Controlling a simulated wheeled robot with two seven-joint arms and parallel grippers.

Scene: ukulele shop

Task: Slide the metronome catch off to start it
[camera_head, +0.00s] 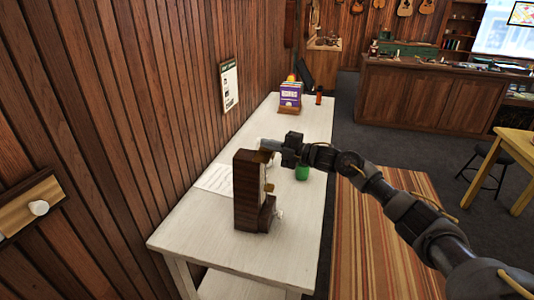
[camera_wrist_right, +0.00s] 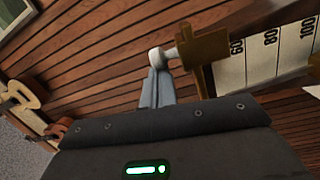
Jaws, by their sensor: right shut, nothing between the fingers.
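The metronome (camera_head: 247,190) is a tall dark wooden case standing upright on the white table. In the right wrist view its pale scale plate (camera_wrist_right: 268,50) shows the numbers 60, 80 and 100. A brass catch piece (camera_wrist_right: 205,50) with a white round knob (camera_wrist_right: 158,57) sits beside the scale. My right gripper (camera_head: 265,146) is at the top of the metronome. In the wrist view its fingers (camera_wrist_right: 157,78) are shut and empty, with their tips right at the knob; I cannot tell whether they touch it. My left gripper is not in view.
The white table (camera_head: 185,243) runs along the wooden wall. Purple books (camera_head: 290,95) and a small bottle (camera_head: 319,96) stand at the far end.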

